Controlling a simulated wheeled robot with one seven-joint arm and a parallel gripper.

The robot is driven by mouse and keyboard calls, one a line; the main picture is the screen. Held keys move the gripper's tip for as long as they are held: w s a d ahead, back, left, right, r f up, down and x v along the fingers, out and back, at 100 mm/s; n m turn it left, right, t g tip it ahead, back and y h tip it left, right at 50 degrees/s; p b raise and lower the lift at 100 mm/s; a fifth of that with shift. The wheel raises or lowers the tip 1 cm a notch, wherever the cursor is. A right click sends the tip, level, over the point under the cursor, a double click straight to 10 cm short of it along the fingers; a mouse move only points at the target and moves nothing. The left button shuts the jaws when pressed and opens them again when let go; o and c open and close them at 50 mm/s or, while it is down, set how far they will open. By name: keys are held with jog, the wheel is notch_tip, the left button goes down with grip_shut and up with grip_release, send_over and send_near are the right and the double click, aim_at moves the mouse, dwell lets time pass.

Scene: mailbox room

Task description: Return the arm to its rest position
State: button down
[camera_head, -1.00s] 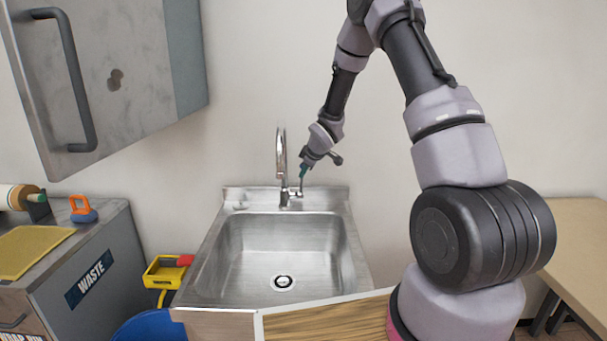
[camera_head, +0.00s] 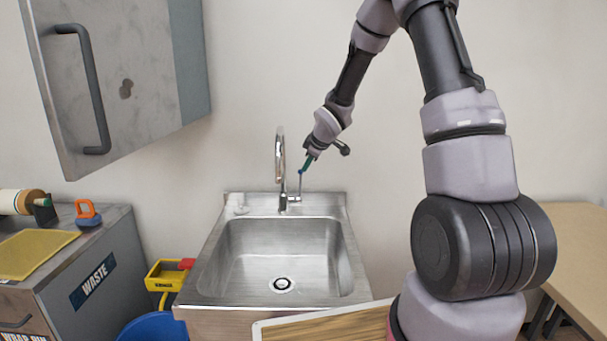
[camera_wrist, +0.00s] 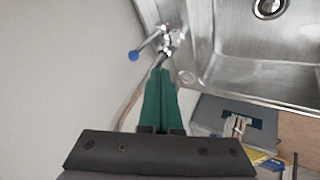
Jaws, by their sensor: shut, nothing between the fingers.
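My gripper (camera_head: 306,164) hangs from the raised arm, just right of the faucet (camera_head: 281,165) and above the back rim of the sink. In the wrist view its green fingers (camera_wrist: 160,85) are together with nothing between them. They point at the faucet base (camera_wrist: 170,40) and its lever with a blue tip (camera_wrist: 134,56). The fingertips look close to the lever; I cannot tell whether they touch it. My arm reaches up and over from the right of the picture.
The steel sink (camera_head: 215,262) is empty. A grey wall cabinet (camera_head: 150,80) hangs at upper left. A wooden board (camera_head: 330,328) lies in front and a table (camera_head: 575,235) stands right.

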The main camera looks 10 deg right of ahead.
jog(key=s+d+r+m+h, duration=0.1)
jog(key=s+d+r+m, duration=0.25)
jog(key=s+r, duration=0.45)
jog(key=s+d+r+m+h, duration=0.2)
jog(key=s+d+r+m, duration=0.15)
jog(key=s+r, duration=0.4)
jog(key=s+a+r+m+y, duration=0.1)
jog(key=s+r+m, duration=0.3)
jog(key=s, duration=0.7)
jog(key=s+a+r+m+y, duration=0.1)
jog(key=s+r+m, duration=0.3)
jog(key=s, duration=0.6)
jog(key=shift+s+a+r+m+y, duration=0.4)
jog(key=shift+m+y, duration=0.1)
jog(key=shift+m, duration=0.1)
